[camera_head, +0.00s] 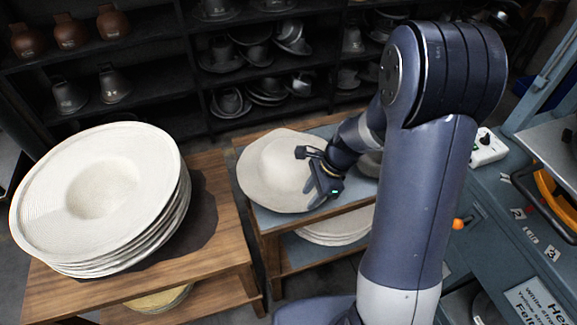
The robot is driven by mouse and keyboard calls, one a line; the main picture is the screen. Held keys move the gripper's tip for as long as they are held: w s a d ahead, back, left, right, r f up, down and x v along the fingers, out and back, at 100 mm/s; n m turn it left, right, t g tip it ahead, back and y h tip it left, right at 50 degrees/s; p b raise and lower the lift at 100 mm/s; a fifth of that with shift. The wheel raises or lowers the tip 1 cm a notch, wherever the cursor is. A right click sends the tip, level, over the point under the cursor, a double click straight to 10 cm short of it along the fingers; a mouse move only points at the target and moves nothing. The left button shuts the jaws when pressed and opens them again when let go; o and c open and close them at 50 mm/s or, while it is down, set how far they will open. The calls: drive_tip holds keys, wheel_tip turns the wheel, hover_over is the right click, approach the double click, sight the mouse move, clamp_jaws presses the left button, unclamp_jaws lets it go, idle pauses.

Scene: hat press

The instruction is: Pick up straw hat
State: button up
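A stack of pale straw hats (60,185) with wide round brims sits on a wooden table at the left. A single pale hat (268,165) lies on the blue-topped wooden stand in the middle. My gripper (312,172) is over the right part of this middle hat, with its dark fingers close to the crown. Whether it touches the hat, and whether the fingers are open or shut, I cannot tell. Part of the hat's right side is hidden behind my gripper.
The wooden table (228,245) holds the left stack. More pale hats (335,228) lie on the stand's lower shelf. Dark shelves (170,105) with hat forms stand behind. A grey-blue machine (500,215) with an orange handle is at the right. A gap separates table and stand.

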sight(300, 209)
drive_tip(key=shift+s+a+x, duration=0.1)
drive_tip(key=shift+s+x, duration=0.1)
drive_tip(key=shift+x, duration=1.15)
drive_tip(key=shift+s+a+x, duration=0.1)
drive_tip(key=shift+s+x, duration=0.05)
drive_tip(key=shift+x, duration=1.15)
drive_tip(key=shift+r, duration=0.15)
drive_tip(key=shift+c, duration=0.6)
clamp_jaws()
